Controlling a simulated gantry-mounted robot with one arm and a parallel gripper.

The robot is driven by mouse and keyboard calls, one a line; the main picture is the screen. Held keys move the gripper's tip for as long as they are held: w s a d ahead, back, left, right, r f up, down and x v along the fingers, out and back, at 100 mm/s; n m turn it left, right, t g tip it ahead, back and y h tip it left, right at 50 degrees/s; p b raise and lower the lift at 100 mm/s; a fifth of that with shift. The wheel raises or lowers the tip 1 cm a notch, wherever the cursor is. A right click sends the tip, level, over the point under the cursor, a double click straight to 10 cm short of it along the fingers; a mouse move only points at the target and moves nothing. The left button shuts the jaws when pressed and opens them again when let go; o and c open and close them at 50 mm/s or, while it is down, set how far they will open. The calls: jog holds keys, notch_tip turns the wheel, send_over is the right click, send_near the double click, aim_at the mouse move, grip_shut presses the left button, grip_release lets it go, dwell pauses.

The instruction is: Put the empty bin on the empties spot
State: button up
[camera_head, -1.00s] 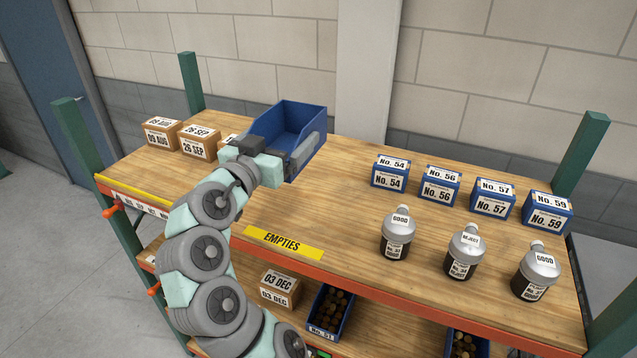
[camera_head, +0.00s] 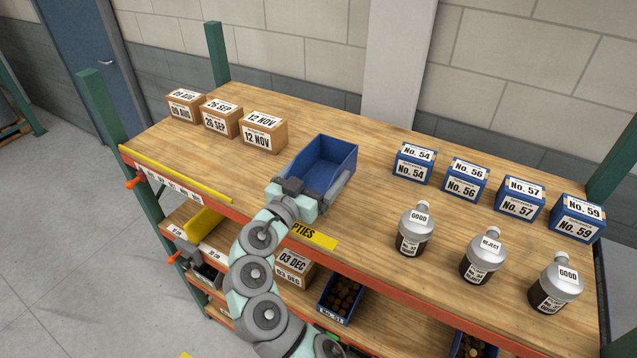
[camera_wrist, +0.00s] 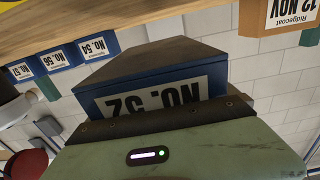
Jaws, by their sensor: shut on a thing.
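The blue open-topped bin (camera_head: 331,154) looks empty inside. It is behind the yellow EMPTIES strip (camera_head: 318,238) on the top shelf's front edge, and my arm covers the strip's left part. My gripper (camera_head: 314,190) is shut on the bin at its near end, with a grey finger showing along its right side. The wrist view shows the bin's label (camera_wrist: 150,103), reading No. 52, upside down and close to my gripper. I cannot tell whether the bin's base touches the wood.
Cartons, including the 12 NOV box (camera_head: 263,132), stand to the left. Several blue boxes, such as No. 54 (camera_head: 413,163), stand to the right. Silver-topped bottles (camera_head: 415,230) stand at the front right. Bare wood (camera_head: 230,170) lies left of the bin.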

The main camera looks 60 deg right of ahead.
aim_at(318, 186)
notch_tip(318, 186, down, 4)
jog(key=shift+f+p, duration=0.25)
jog(key=shift+p, duration=0.15)
jog(key=shift+f+b, duration=0.2)
jog(key=shift+b, duration=0.2)
jog(key=o, duration=1.1)
jog(key=shift+r, duration=0.1)
